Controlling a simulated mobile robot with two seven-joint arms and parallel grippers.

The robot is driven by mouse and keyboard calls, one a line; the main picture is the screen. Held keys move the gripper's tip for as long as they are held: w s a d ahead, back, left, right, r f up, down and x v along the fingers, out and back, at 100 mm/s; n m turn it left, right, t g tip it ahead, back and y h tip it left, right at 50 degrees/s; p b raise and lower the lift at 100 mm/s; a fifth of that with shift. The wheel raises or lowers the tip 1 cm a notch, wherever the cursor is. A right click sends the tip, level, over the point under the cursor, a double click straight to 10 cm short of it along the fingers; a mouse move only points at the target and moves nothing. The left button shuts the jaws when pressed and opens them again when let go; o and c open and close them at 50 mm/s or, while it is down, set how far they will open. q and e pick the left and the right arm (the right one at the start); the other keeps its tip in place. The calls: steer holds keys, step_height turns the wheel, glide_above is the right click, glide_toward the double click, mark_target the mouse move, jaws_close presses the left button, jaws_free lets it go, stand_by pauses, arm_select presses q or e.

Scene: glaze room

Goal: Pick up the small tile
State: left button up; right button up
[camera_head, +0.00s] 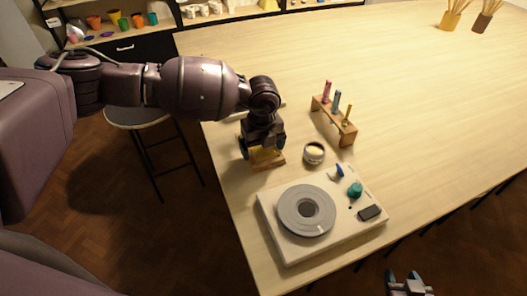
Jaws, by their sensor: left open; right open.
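My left gripper (263,147) reaches in from the left, pointing down over a small wooden stand (270,163) near the table's left edge. It is open, with one finger on each side of a yellowish piece (266,155) at the stand. That piece may be the small tile, but the gripper covers much of it, and I cannot tell whether the fingers touch it. My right gripper (409,287) is open and empty at the bottom right, beyond the table's front edge and over the floor.
A white wheel unit (270,211) with a grey disc stands in front. A small bowl (313,153) and a wooden rack (348,133) with pink, blue and yellow tubes are right of the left gripper. A stool (137,116) stands left.

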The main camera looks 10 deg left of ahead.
arm_select(q)
steer(key=c, duration=1)
steer(key=shift+c, duration=0.2)
steer(key=shift+r, duration=0.15)
